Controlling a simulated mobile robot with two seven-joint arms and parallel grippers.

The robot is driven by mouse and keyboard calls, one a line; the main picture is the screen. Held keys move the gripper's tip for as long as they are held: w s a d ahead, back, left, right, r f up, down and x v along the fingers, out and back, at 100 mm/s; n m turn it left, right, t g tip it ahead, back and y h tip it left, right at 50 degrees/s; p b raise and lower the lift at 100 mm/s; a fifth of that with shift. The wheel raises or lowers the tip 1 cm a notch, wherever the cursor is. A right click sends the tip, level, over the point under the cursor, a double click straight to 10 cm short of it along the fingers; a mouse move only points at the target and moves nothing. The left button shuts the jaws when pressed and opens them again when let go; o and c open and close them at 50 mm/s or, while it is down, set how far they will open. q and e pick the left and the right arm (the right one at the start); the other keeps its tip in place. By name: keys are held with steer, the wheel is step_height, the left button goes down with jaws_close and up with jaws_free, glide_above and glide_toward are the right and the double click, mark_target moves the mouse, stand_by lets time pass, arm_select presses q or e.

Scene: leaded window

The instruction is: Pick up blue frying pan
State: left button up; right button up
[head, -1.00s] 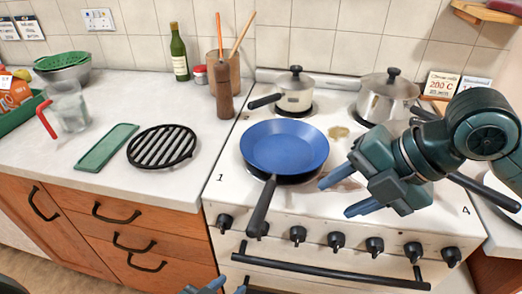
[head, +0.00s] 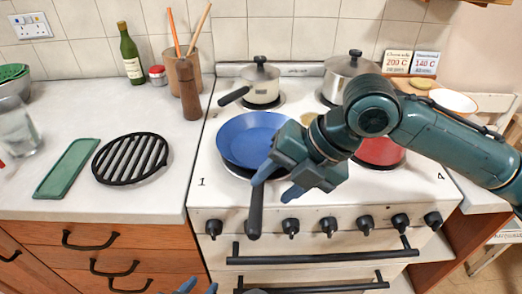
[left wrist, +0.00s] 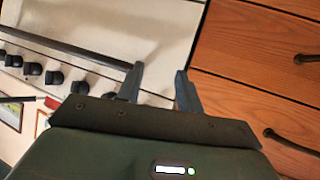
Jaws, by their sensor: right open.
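The blue frying pan (head: 240,138) sits on the front left of the white stove, its black handle (head: 254,215) pointing toward the front edge. My right gripper (head: 271,188) is open over the pan's near right side. One finger overlaps the root of the handle in the picture and the other is to its right; I cannot tell whether it touches. My left gripper (head: 199,289) shows only its fingertips at the bottom edge. In the left wrist view it is open and empty (left wrist: 158,86), in front of the stove front and wooden drawers.
A red pan (head: 382,152) is partly hidden behind my right arm. A cream saucepan (head: 262,88) and a steel pot (head: 345,78) stand on the back burners. A black trivet (head: 130,158) and a green board (head: 68,168) lie on the left counter. Knobs line the stove front.

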mark_target(260, 196)
steer(key=shift+a+x, duration=0.2)
steer(key=shift+x, duration=2.7)
steer(key=shift+s+r, duration=0.1)
steer(key=shift+s, duration=0.05)
steer(key=shift+c, duration=0.6)
jaws_close()
steer(key=shift+r, duration=0.15)
